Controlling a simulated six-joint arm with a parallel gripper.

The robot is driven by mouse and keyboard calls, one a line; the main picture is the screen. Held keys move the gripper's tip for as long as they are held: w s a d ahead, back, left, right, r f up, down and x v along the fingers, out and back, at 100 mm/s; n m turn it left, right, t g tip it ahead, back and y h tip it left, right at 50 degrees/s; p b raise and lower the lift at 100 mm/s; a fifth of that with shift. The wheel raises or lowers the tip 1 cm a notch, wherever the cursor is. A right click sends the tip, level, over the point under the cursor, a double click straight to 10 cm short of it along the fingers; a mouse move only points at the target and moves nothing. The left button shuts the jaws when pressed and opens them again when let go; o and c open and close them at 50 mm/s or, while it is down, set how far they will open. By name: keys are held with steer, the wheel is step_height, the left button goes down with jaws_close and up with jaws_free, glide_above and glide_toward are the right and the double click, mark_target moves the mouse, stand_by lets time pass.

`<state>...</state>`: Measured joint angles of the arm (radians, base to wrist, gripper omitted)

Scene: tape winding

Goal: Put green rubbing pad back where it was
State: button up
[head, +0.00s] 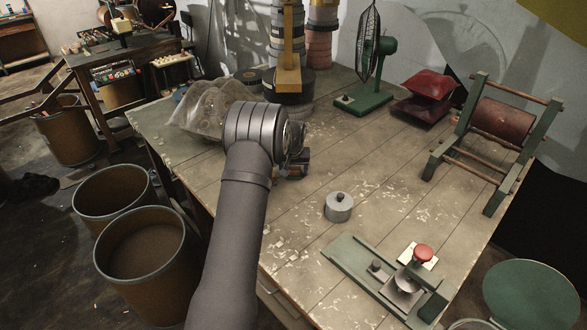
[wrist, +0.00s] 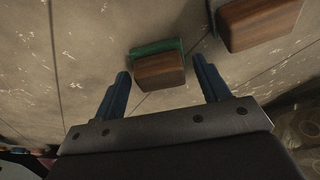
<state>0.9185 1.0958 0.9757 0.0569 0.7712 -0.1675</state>
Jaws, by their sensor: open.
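The green rubbing pad (wrist: 157,46) lies on the table in the wrist view, with a brown wooden block (wrist: 160,72) as its back. My gripper (wrist: 161,75) is open, with one blue finger on each side of the pad's block and a gap on both sides. Nothing is held. In the head view my gripper (head: 296,145) is low over the table's left-middle part, largely hidden behind my wrist. A brown block (head: 295,162) shows beside it there, but I cannot tell which one it is.
A second wooden block (wrist: 258,22) lies close to the pad, at upper right. A crumpled translucent bag (head: 208,105) is left of my wrist. A lidded metal tin (head: 339,207) and a green fixture (head: 385,275) stand nearer the front. The table's middle is mostly clear.

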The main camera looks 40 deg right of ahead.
mark_target(293, 169)
steer(key=v, duration=1.2)
steer(key=x, duration=1.1)
steer(key=shift+d+f, duration=0.1)
steer(key=shift+f, duration=0.15)
steer(key=shift+w+d, duration=0.1)
steer(key=shift+w, duration=0.05)
steer(key=shift+r, duration=1.85)
steer(key=shift+f, duration=0.1)
